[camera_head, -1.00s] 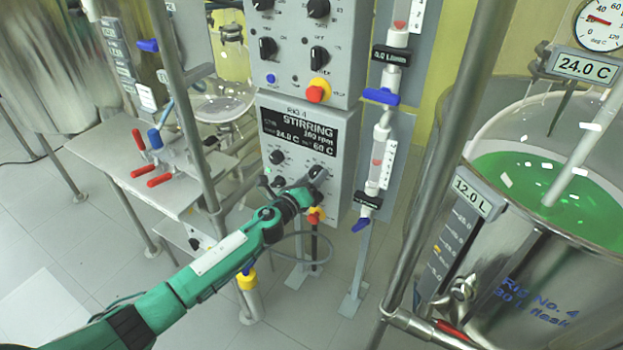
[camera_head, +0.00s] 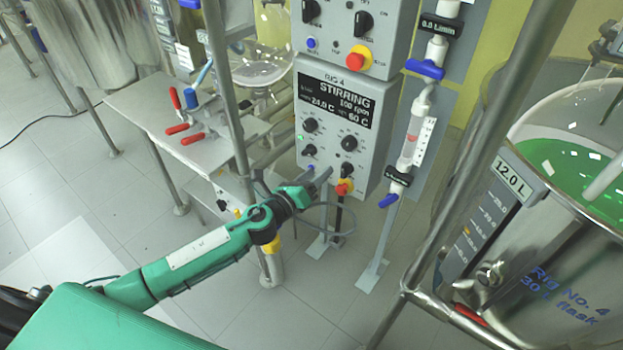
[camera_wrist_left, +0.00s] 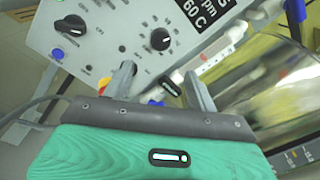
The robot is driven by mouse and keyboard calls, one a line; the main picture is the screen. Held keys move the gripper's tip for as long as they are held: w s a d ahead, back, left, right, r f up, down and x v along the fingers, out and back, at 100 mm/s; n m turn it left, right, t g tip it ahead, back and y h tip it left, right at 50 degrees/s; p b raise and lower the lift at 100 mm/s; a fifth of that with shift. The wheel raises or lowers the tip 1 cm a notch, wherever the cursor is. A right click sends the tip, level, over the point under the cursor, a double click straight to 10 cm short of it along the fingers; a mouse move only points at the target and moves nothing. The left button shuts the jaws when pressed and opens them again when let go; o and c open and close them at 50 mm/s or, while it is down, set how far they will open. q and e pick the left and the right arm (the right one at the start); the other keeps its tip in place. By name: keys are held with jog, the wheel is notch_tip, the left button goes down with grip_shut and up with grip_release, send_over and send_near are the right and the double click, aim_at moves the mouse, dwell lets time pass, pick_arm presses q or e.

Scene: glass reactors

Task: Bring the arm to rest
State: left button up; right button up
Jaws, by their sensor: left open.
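My left arm, green, comes in from the lower left in the head view. Its gripper (camera_head: 316,187) is just below and in front of the lower control box (camera_head: 338,150) of Rig 4, whose display (camera_head: 334,104) reads STIRRING, 100 rpm. In the left wrist view the two fingers of my left gripper (camera_wrist_left: 160,84) stand apart with nothing between them. The knobs (camera_wrist_left: 160,38) of the box lie beyond the fingertips, apart from them. My right gripper is not in view.
A glass reactor with green liquid (camera_head: 570,160) stands at the right behind a steel post (camera_head: 475,150). A small table with red-handled clamps (camera_head: 183,134) is at the left. Flow meters (camera_head: 412,140) hang right of the box. Tiled floor (camera_head: 220,310) lies open below.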

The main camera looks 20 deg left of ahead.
pick_arm(q)
jog(key=shift+s+a, duration=0.25)
jog(key=shift+s, duration=0.35)
